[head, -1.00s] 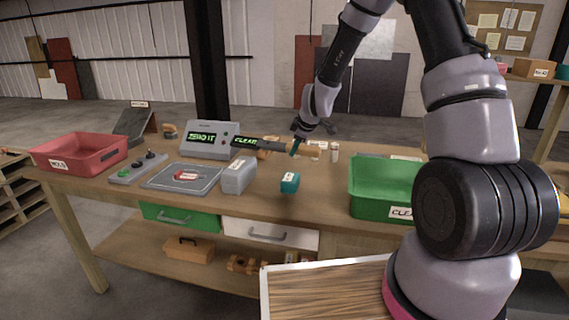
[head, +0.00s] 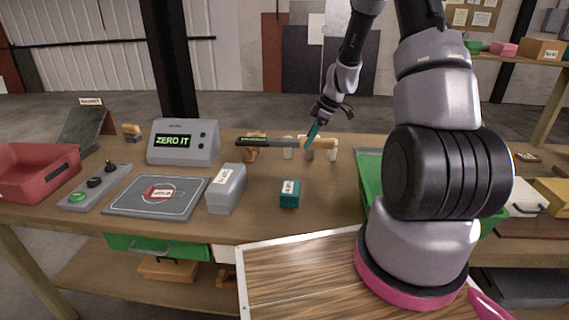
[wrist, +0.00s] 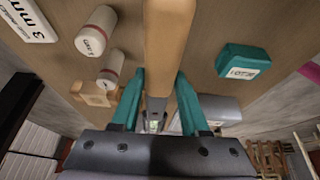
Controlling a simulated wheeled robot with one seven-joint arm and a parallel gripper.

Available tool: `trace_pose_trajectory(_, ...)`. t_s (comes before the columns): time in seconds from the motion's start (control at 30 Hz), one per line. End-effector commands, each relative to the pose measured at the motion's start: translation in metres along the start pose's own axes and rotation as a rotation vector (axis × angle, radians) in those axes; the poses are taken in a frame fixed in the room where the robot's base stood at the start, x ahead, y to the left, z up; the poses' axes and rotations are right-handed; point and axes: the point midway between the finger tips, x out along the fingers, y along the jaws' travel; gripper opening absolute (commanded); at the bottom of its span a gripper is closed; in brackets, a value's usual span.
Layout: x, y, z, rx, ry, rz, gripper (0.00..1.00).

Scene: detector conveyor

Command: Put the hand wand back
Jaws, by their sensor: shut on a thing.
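The hand wand (head: 272,142) is a dark rod with a light wooden handle (wrist: 168,35). My gripper (head: 311,134) has its teal fingers on both sides of the handle in the wrist view (wrist: 157,95). The wand lies roughly level above the bench, its dark end pointing left in the head view. A small wooden block (head: 252,154), perhaps the wand's holder, shows below the dark rod in the head view. In the wrist view the block (wrist: 95,94) lies left of the wand, not under it. I cannot tell whether they touch.
White cylinders (head: 332,150) stand close by the handle. The console (head: 183,142) reads ZERO IT. A grey block (head: 226,190) and a teal box (head: 290,194) stand nearer. A red bin (head: 40,172) is left, a green bin (head: 369,180) right. Bare bench lies right of the teal box.

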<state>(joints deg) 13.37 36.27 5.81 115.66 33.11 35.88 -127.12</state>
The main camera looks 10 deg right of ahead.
Motion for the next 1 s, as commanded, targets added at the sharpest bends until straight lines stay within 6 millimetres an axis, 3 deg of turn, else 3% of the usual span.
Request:
trace_pose_trajectory(0.2, 0.037, -0.002, 0.017, 0.004, 0.000, -0.009, 0.00)
trace_pose_trajectory(0.6, 0.081, -0.002, 0.037, 0.004, 0.000, -0.007, 0.00)
trace_pose_trajectory(1.0, 0.087, -0.001, 0.040, 0.002, 0.000, -0.005, 0.00)
